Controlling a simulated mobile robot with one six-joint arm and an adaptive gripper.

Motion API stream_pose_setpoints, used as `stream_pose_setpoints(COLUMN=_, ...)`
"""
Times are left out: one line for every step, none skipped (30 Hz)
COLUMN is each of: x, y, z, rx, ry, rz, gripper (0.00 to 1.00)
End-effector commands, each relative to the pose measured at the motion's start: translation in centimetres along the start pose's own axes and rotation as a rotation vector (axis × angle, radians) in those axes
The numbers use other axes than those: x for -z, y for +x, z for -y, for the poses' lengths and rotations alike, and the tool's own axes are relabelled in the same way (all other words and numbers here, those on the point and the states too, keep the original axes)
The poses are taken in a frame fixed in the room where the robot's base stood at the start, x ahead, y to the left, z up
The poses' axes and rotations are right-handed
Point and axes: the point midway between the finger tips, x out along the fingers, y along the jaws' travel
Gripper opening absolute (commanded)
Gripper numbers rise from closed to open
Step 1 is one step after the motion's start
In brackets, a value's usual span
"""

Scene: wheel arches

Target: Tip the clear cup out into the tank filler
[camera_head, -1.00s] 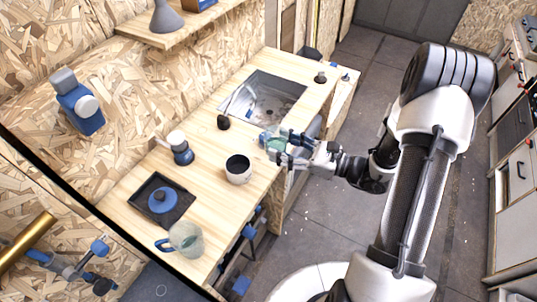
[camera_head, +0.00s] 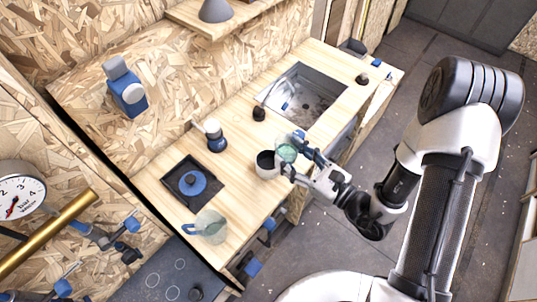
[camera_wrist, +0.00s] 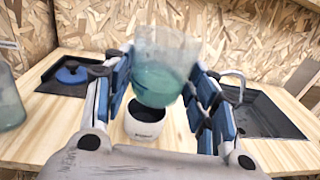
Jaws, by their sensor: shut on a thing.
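The clear cup (camera_head: 287,152) holds teal liquid. In the wrist view the cup (camera_wrist: 168,62) is between the two finger pads, roughly upright, with the teal in its lower part. My gripper (camera_head: 294,156) is shut on it. A white round pot with a dark open top (camera_head: 266,168), which looks like the tank filler, stands on the wooden counter. In the wrist view this pot (camera_wrist: 146,131) is beyond and below the cup, and the cup's base covers part of its opening. In the head view the cup is just right of the pot's mouth.
A sink (camera_head: 303,95) lies behind on the counter (camera_head: 240,178).

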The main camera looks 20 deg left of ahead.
Motion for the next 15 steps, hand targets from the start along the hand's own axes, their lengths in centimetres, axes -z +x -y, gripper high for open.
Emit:
stream_pose_setpoints(x=-0.3, y=0.7, z=-1.8, rx=-0.018, ry=0.006, rz=-0.003, gripper=0.28)
stream_pose_setpoints(x=-0.4, y=1.0, z=-2.6, rx=-0.023, ry=0.005, rz=-0.002, gripper=0.28)
stream_pose_setpoints(x=-0.4, y=1.4, z=-3.6, rx=-0.029, ry=0.005, rz=-0.003, gripper=0.28)
stream_pose_setpoints(x=-0.4, y=1.6, z=-4.4, rx=-0.034, ry=0.004, rz=-0.003, gripper=0.28)
stream_pose_setpoints(x=-0.4, y=1.8, z=-5.0, rx=-0.037, ry=0.004, rz=-0.004, gripper=0.28)
stream_pose_setpoints(x=-0.3, y=2.0, z=-5.9, rx=-0.044, ry=0.002, rz=-0.004, gripper=0.28)
stream_pose_setpoints(x=-0.1, y=2.1, z=-6.5, rx=-0.048, ry=0.002, rz=-0.005, gripper=0.28)
stream_pose_setpoints(x=0.1, y=2.2, z=-7.1, rx=-0.051, ry=0.002, rz=-0.007, gripper=0.28)
stream_pose_setpoints(x=0.5, y=2.4, z=-7.9, rx=-0.057, ry=-0.001, rz=-0.006, gripper=0.28)
stream_pose_setpoints(x=0.9, y=2.5, z=-8.4, rx=-0.060, ry=-0.001, rz=-0.008, gripper=0.28)
stream_pose_setpoints(x=1.4, y=2.6, z=-8.9, rx=-0.063, ry=-0.001, rz=-0.009, gripper=0.28)
stream_pose_setpoints(x=2.1, y=2.7, z=-9.4, rx=-0.067, ry=-0.004, rz=-0.008, gripper=0.28)
stream_pose_setpoints(x=2.5, y=2.7, z=-9.6, rx=-0.067, ry=-0.005, rz=-0.008, gripper=0.28)
stream_pose_setpoints(x=3.0, y=2.7, z=-9.8, rx=-0.068, ry=-0.006, rz=-0.009, gripper=0.28)
stream_pose_setpoints(x=3.5, y=2.8, z=-9.9, rx=-0.068, ry=-0.006, rz=-0.008, gripper=0.28)
